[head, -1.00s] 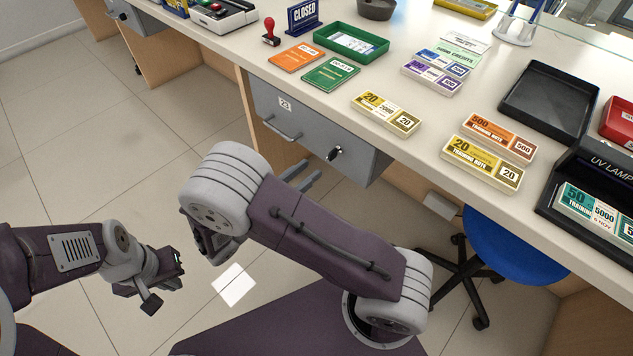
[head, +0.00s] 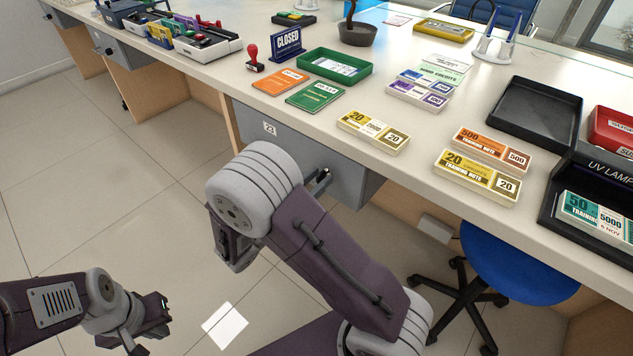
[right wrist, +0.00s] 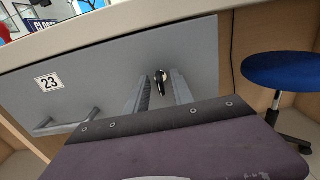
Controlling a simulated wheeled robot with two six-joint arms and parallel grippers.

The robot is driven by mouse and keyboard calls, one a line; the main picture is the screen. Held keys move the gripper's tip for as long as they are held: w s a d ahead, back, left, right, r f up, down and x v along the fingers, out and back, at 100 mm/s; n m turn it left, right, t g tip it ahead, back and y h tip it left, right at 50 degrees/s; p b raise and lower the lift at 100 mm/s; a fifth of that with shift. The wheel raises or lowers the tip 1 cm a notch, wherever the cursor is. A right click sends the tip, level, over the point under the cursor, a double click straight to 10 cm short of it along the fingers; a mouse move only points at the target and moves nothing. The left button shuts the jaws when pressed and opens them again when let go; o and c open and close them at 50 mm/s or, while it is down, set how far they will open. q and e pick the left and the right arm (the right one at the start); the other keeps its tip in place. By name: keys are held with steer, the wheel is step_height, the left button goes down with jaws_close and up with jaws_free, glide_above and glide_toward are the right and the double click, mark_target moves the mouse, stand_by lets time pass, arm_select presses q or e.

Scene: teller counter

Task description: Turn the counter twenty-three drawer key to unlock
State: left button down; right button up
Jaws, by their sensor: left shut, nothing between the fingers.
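The grey drawer front (head: 290,147) under the counter bears a "23" label. It also shows in the right wrist view (right wrist: 105,75) with its handle (right wrist: 70,123) at the lower left. The drawer key (right wrist: 160,78) sits in its lock, dark with a bright part. My right gripper (right wrist: 162,88) is open, its two fingers on either side of the key with gaps visible. In the head view the right gripper (head: 318,183) reaches the lock, mostly hidden behind my arm. My left gripper (head: 158,318) is shut and empty, low at the left, away from the drawer.
The white counter top (head: 410,165) overhangs the drawer and carries note bundles, booklets and a green tray (head: 334,68). A blue stool (head: 520,265) stands on the right, beneath the counter's edge. The tiled floor (head: 110,190) at the left is clear.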

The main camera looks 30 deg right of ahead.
jaws_close()
